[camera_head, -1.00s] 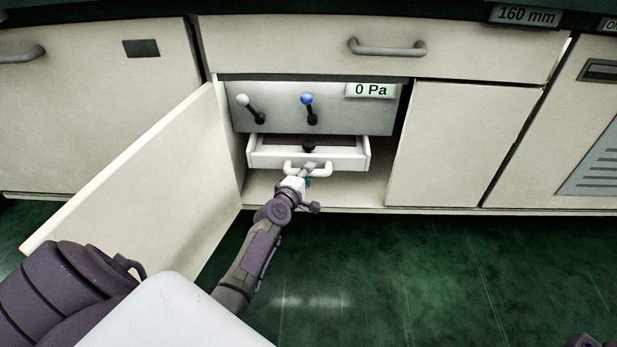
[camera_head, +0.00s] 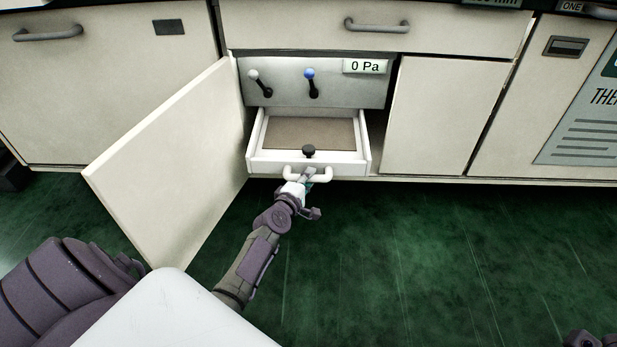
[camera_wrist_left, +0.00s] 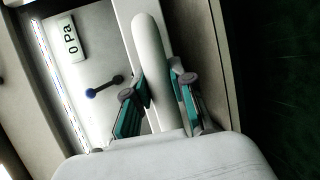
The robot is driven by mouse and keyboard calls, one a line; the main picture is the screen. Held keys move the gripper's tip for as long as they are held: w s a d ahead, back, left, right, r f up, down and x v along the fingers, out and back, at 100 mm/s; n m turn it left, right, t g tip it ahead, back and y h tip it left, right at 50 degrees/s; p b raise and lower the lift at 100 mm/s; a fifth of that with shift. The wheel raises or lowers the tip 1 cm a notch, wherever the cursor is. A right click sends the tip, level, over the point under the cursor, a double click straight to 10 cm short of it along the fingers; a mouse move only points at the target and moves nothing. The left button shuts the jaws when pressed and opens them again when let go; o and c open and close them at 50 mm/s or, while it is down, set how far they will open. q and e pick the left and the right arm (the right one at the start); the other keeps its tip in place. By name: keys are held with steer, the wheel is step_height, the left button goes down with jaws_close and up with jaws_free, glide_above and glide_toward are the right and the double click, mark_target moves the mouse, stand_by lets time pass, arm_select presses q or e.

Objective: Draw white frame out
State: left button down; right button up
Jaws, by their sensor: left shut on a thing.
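The white frame (camera_head: 255,160) is a shallow drawer-like frame with a brownish flat bottom, pulled well forward from below a grey panel. A black knob (camera_head: 308,151) stands at the middle of its front edge. My left gripper (camera_head: 308,176) is shut on the white handle (camera_head: 322,174) at the frame's front. In the left wrist view the handle (camera_wrist_left: 152,60) runs between the two teal-padded fingers. The fingertips partly cover the handle in the head view. My right gripper does not show clearly; only a dark bit of my body is at the lower right corner.
The grey panel (camera_head: 350,92) carries a white-knobbed lever (camera_head: 259,83), a blue-knobbed lever (camera_head: 311,83) and a "0 Pa" label (camera_head: 364,66). An open cabinet door (camera_head: 175,165) stands left of the frame. The green floor (camera_head: 420,260) in front is clear.

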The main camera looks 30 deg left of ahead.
arm_select(q)
steer(key=c, duration=1)
jaws_free()
steer(key=shift+s, duration=0.1)
steer(key=v, duration=1.1)
steer(key=shift+s+r, duration=0.15)
steer(key=shift+s, duration=0.25)
